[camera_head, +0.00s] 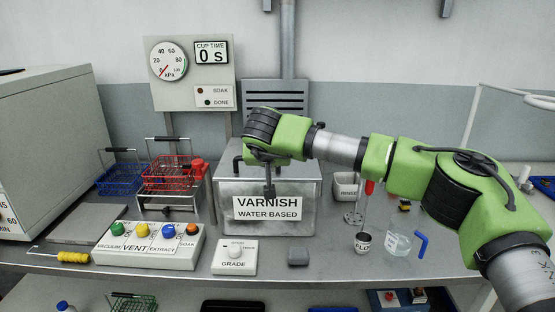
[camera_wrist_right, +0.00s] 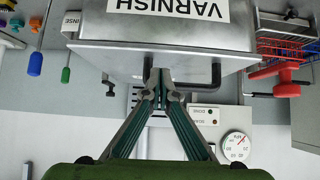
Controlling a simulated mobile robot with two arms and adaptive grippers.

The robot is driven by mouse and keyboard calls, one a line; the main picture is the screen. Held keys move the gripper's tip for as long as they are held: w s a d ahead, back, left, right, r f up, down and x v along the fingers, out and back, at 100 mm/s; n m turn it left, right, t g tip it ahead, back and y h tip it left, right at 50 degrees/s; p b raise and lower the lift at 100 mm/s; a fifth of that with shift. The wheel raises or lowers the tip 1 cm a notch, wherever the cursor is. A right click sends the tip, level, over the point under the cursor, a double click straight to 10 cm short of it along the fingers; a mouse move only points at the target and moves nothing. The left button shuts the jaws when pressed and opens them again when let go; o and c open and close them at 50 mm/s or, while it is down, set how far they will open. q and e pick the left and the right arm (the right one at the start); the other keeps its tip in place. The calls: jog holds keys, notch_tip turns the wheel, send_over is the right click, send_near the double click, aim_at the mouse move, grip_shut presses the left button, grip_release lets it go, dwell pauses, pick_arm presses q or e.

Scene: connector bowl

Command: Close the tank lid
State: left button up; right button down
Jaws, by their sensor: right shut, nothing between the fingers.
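The metal tank (camera_head: 225,205) stands in the middle of the bench with a white varnish label on its front. Its grey lid (camera_head: 309,172) appears to lie flat across the top; I see no opening. A black bar handle (camera_head: 237,166) shows at the lid's left; in the upside-down right wrist view the handle (camera_wrist_right: 215,75) shows both legs. My right gripper (camera_head: 269,192) points down in front of the tank's upper front in the head view. In the wrist view its shut, empty fingertips (camera_wrist_right: 165,82) are close to one handle leg; contact is unclear. My left gripper is not in view.
Red (camera_head: 168,172) and blue (camera_head: 120,178) wire baskets stand left of the tank. A button box (camera_head: 150,245) and a grade dial box (camera_head: 234,257) lie in front. A cup (camera_head: 363,243) and a glass beaker (camera_head: 398,240) stand to the right.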

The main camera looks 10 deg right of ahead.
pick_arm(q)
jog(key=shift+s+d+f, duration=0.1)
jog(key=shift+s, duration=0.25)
pick_arm(e)
jog(key=shift+f, duration=0.55)
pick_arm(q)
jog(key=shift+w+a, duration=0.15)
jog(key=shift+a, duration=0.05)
pick_arm(e)
jog(key=shift+r, duration=0.1)
